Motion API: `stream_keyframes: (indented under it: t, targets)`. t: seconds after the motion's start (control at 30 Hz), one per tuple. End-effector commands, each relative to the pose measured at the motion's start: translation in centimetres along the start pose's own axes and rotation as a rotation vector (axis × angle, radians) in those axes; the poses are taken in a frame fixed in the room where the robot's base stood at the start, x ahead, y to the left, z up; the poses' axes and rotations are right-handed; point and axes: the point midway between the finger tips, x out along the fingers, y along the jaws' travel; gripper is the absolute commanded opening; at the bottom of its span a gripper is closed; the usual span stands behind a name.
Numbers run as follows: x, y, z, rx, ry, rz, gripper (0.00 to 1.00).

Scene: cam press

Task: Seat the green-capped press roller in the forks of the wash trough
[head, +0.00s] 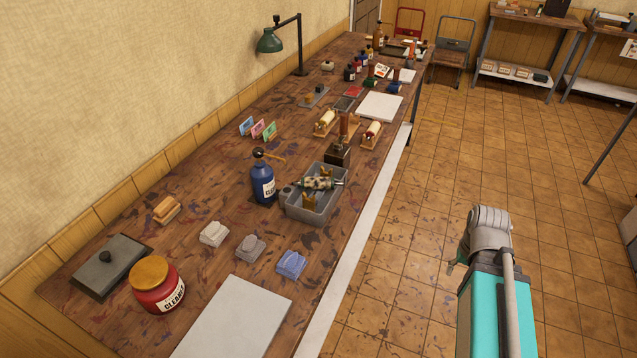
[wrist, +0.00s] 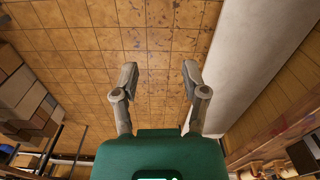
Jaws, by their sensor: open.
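The wash trough (head: 301,212) is a grey open tub on the long wooden bench, beside the blue cleaner bottle. Small brass-coloured forks (head: 309,202) show inside it. A dirty, speckled roller (head: 318,183) with green at its ends lies across the trough, over its upper part. Whether it sits in the forks or rests on the rim, I cannot tell. My gripper (wrist: 160,82) is open and empty in the wrist view, above the tiled floor and left of the bench's pale front edge. The trough and roller do not show in the wrist view. The gripper's fingers do not show in the head view.
A blue bottle (head: 263,183) stands close left of the trough, and a dark block with an upright wooden handle (head: 338,154) stands behind it. Two other rollers (head: 326,121) (head: 372,133) sit on wooden stands farther back. Folded cloths (head: 250,247) and a red jar (head: 157,287) lie nearer.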

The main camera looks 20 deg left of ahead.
Motion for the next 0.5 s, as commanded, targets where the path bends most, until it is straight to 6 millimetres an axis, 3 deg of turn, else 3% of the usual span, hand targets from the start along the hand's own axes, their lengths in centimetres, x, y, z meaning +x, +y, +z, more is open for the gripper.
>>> stream_keyframes:
  t: [0.03,0.23,0.37,0.5]
  targets:
    - [0.0,0.0,0.0,0.0,0.0,0.0,0.57]
    - [-0.3,-0.4,-0.5,0.012,0.0,0.0,0.94]
    - [-1.1,-1.5,-1.7,0.056,0.0,0.0,0.96]
    - [-2.5,-3.9,-3.9,0.142,0.0,0.0,0.96]
